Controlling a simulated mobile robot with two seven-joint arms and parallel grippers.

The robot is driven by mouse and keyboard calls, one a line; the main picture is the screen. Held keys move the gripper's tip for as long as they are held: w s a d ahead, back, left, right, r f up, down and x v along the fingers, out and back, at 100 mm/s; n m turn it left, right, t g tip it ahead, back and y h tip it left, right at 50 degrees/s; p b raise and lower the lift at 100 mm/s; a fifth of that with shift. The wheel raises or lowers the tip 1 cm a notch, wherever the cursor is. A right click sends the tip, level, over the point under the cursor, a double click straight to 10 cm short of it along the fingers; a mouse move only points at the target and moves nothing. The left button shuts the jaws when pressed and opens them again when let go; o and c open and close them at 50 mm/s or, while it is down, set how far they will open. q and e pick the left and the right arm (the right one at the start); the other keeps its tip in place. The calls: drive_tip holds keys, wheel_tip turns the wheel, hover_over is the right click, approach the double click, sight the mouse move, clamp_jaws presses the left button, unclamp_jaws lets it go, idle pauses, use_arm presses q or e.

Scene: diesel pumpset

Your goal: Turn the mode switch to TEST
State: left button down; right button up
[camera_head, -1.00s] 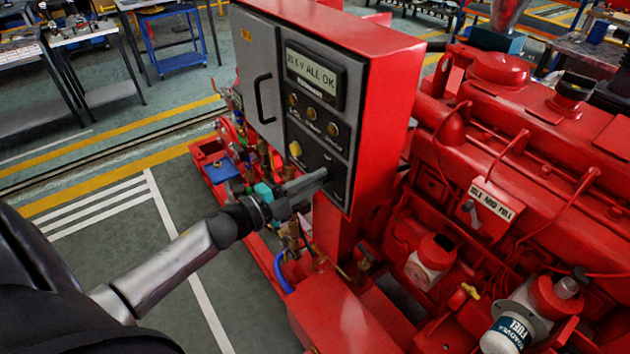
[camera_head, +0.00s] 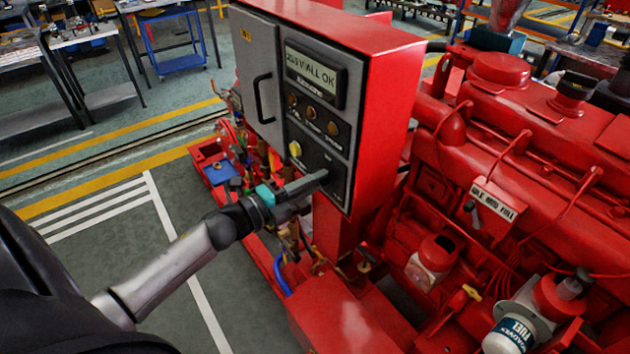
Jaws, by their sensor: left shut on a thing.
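The red control panel box (camera_head: 388,100) stands in the middle of the camera_head view. Its dark face carries a display (camera_head: 315,73) that reads "ALL OK" after a voltage figure. Below it are a row of round amber-ringed fittings (camera_head: 311,112) and a yellow knob (camera_head: 295,149). My left gripper (camera_head: 322,177) reaches the lower part of the panel face and is shut on the mode switch there. The gripper's fingers hide the switch, so its setting cannot be read. My right gripper is not in view.
The red engine (camera_head: 520,150) fills the right side, with a lever plate (camera_head: 497,203) and a white fuel filter (camera_head: 512,335). A grey door with a black handle (camera_head: 264,98) is left of the display. Open floor (camera_head: 110,215) lies at left.

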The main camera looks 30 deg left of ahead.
use_arm(q)
drive_tip(key=c, duration=0.9)
unclamp_jaws()
drive_tip(key=b+v, duration=0.1)
drive_tip(key=v, duration=1.4)
drive_tip(key=shift+s, duration=0.15)
